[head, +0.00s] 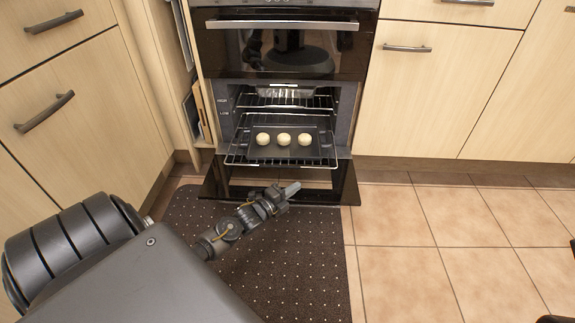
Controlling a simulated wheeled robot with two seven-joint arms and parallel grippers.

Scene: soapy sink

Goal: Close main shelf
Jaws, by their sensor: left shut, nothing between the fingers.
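The main shelf looks to be the wire oven rack (236,158), which is pulled part way out of the lower oven. A dark tray (318,152) rests on it with three pale dough balls (284,138). The lower oven door (345,184) is folded down open below the rack. My left gripper (291,189) is shut and empty, over the lowered door, in front of and below the rack. I cannot tell if it touches the door. My right gripper is not in view.
An upper rack (290,101) with a foil-like tray sits inside the oven. The upper oven door (282,48) is closed. Wooden cabinets stand on both sides. A dark dotted mat (300,270) lies in front, with clear tiled floor (440,260) to the right.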

